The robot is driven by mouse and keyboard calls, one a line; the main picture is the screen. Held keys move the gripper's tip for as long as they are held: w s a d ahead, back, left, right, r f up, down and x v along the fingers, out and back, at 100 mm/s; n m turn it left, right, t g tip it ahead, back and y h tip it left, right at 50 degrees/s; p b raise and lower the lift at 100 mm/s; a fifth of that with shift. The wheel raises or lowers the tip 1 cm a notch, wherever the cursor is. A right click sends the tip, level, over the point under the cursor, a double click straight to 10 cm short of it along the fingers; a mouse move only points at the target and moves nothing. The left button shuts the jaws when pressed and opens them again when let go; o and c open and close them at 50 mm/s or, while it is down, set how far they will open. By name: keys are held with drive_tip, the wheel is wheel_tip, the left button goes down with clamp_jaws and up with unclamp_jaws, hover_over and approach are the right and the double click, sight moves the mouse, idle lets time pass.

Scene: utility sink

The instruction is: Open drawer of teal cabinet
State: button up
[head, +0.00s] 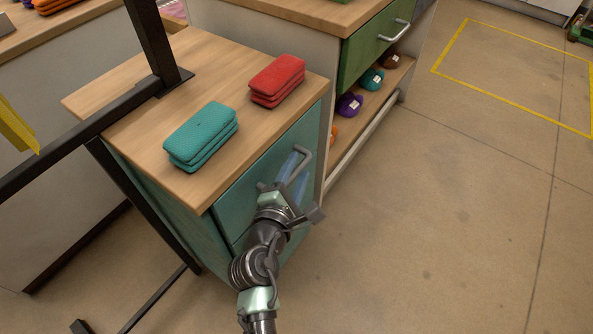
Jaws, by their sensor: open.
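The teal cabinet (170,222) stands in the middle left of the head view, with a wooden top. Its upper drawer (245,190) has a teal front that looks flush with the cabinet. A grey bar handle (303,158) is on that front, partly hidden by my gripper. My gripper (294,172) is open at the handle, with its bluish fingers reaching up to it. I cannot tell whether the fingers touch the handle or lie around it. A lower front shows below, mostly hidden by my arm.
A teal case (200,135) and a red case (277,80) lie on the cabinet top. A black metal frame (150,60) stands at the left. A cabinet with a green drawer (370,48) stands behind. The floor (450,220) at the right is clear.

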clamp_jaws()
idle(1.4)
